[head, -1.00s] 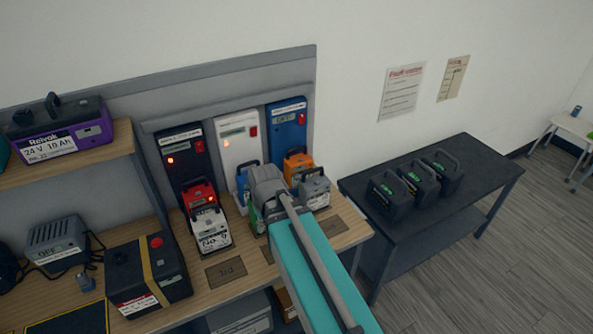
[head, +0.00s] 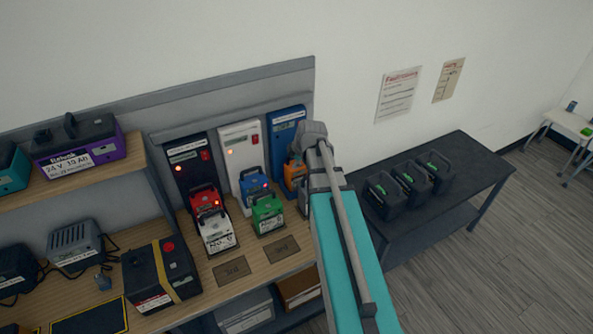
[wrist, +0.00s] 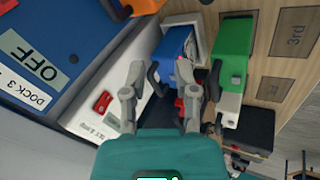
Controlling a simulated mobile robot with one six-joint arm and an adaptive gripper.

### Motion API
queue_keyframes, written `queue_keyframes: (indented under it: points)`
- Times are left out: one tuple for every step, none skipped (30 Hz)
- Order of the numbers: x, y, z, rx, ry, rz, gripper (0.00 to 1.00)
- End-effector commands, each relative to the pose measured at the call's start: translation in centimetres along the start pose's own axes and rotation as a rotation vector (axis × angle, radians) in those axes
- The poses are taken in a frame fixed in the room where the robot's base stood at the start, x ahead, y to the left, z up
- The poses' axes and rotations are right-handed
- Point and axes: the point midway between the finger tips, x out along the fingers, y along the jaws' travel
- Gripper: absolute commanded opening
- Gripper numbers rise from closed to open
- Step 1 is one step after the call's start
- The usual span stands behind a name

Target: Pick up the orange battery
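The orange battery (head: 293,176) stands in front of the blue dock (head: 287,133) at the right end of the dock row. A blue battery (wrist: 174,50) and a green battery (wrist: 234,48) lie beyond the fingers there.
The blue battery (head: 254,186), green battery (head: 267,213), red battery (head: 209,200) and white battery (head: 215,231) stand close to the left. The white dock (head: 242,150) rises behind. A dark table (head: 474,165) with several black batteries stands right. Bench space around the label plates is clear.

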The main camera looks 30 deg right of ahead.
Motion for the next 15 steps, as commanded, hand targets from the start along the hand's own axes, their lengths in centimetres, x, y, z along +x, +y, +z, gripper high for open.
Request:
queue_keyframes:
  points:
    - [-0.8, 1.4, 0.8, -0.050, -0.001, 0.021, 0.38]
    - [-1.1, 2.0, 1.2, -0.080, -0.002, 0.034, 0.38]
    - [-1.4, 2.6, 1.8, -0.120, -0.004, 0.048, 0.38]
    - [-1.5, 3.0, 2.1, -0.147, -0.006, 0.058, 0.38]
    - [-1.7, 3.4, 2.5, -0.172, -0.008, 0.068, 0.38]
    - [-1.9, 3.9, 2.9, -0.201, -0.011, 0.078, 0.38]
    - [-2.0, 4.1, 3.1, -0.221, -0.013, 0.085, 0.38]
    - [-2.2, 4.4, 3.4, -0.239, -0.014, 0.092, 0.38]
    - [-2.3, 4.7, 3.6, -0.258, -0.017, 0.100, 0.38]
    - [-2.3, 4.8, 3.8, -0.270, -0.018, 0.104, 0.38]
    - [-2.4, 4.9, 3.9, -0.280, -0.020, 0.107, 0.38]
    - [-2.4, 5.0, 4.0, -0.290, -0.021, 0.110, 0.38]
    - [-2.5, 5.1, 4.1, -0.295, -0.022, 0.112, 0.38]
    - [-2.5, 5.1, 4.1, -0.299, -0.022, 0.113, 0.38]
    - [-2.5, 5.1, 4.1, -0.303, -0.023, 0.114, 0.38]
